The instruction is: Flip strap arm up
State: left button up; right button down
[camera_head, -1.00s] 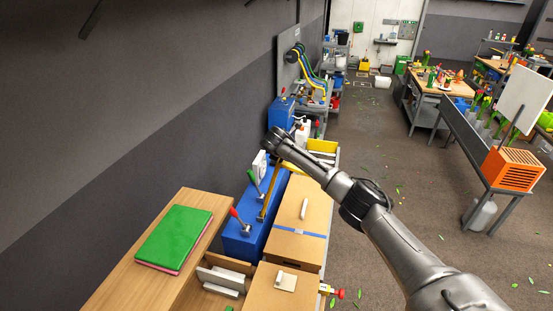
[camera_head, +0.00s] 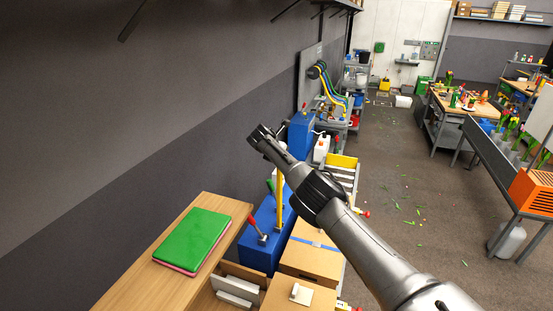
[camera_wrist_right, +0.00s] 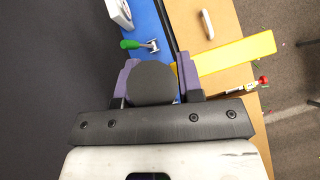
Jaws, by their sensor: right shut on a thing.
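The yellow strap arm (camera_head: 280,200) rises from the blue machine (camera_head: 262,251) in the head view, close to upright. It also shows in the right wrist view as a flat yellow bar (camera_wrist_right: 235,56) running right from the fingers. My right gripper (camera_head: 258,136) is at the arm's upper end, high above the machine. In the wrist view its purple fingers (camera_wrist_right: 158,80) are shut around a dark round end piece (camera_wrist_right: 152,84), which seems to belong to the strap arm. The exact contact is partly hidden. My left gripper is not in view.
A red-handled lever (camera_head: 257,231) and a green-handled lever (camera_wrist_right: 138,44) stand on the machine. Cardboard boxes (camera_head: 310,261) sit to its right. A green book (camera_head: 193,237) lies on the wooden top at left. The grey wall is close on the left.

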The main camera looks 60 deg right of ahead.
jog(key=shift+w+a+r, duration=0.1)
jog(key=shift+w+a, duration=0.1)
jog(key=shift+w, duration=0.1)
jog(key=c, duration=0.8)
grip_release()
jog(key=shift+w, duration=0.15)
jog(key=shift+a+r, duration=0.1)
jog(key=shift+r, duration=0.1)
jog(key=shift+b+v, duration=0.65)
jog(key=shift+v, duration=6.15)
jog(key=shift+f, duration=0.1)
